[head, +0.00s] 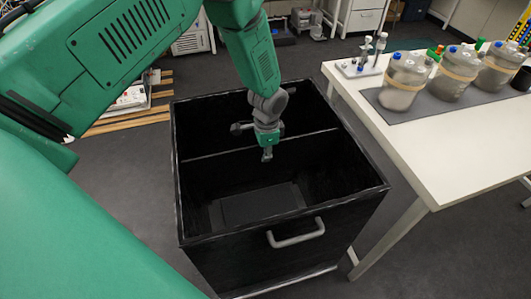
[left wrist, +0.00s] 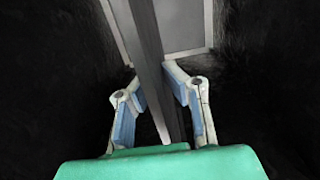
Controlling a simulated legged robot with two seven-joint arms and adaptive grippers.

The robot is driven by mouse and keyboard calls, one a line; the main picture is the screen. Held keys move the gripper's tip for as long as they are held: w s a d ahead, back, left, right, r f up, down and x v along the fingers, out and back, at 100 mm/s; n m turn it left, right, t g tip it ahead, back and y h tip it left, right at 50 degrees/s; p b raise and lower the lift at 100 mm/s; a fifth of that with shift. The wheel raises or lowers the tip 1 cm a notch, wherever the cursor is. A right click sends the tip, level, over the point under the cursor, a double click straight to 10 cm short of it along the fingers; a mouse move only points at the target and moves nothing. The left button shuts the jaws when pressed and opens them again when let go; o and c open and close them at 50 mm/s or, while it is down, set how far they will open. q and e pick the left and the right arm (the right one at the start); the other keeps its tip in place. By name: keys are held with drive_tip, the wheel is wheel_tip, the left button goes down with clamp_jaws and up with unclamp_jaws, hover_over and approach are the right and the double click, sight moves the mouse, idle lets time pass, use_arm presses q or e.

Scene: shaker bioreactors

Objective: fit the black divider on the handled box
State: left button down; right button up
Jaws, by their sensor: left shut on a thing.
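The handled box (head: 225,262) is a deep, black, open-topped bin with a grey handle (head: 296,233) on its near side. The black divider (head: 222,166) stands upright inside it, its pale top edge running across from the left wall to the right wall. My left gripper (head: 267,154) reaches down into the box and is shut on the divider's top edge. In the left wrist view the divider (left wrist: 147,40) is a grey strip running between the two fingers (left wrist: 160,105). The divider's lower edge is hidden, so I cannot tell if it is seated. My right gripper is out of view.
A white table (head: 440,150) stands close to the box's right side, with several capped vessels (head: 403,80) on a grey mat. A dark grey panel (head: 258,204) lies on the box floor. Wooden strips (head: 130,122) lie on the floor at left.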

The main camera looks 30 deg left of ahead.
sight(265, 167)
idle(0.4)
use_arm(q)
drive_tip(key=shift+f+b, duration=0.45)
drive_tip(key=shift+f, duration=0.25)
drive_tip(key=shift+f, duration=0.2)
drive_tip(key=shift+f+b, duration=0.4)
drive_tip(key=shift+f, duration=0.1)
drive_tip(key=shift+f, duration=0.2)
idle(0.3)
drive_tip(key=shift+f+b, duration=0.5)
drive_tip(key=shift+f, duration=0.05)
drive_tip(key=shift+f, duration=0.2)
drive_tip(key=shift+f+b, duration=0.5)
drive_tip(key=shift+f, duration=0.05)
drive_tip(key=shift+f, duration=0.15)
idle(0.4)
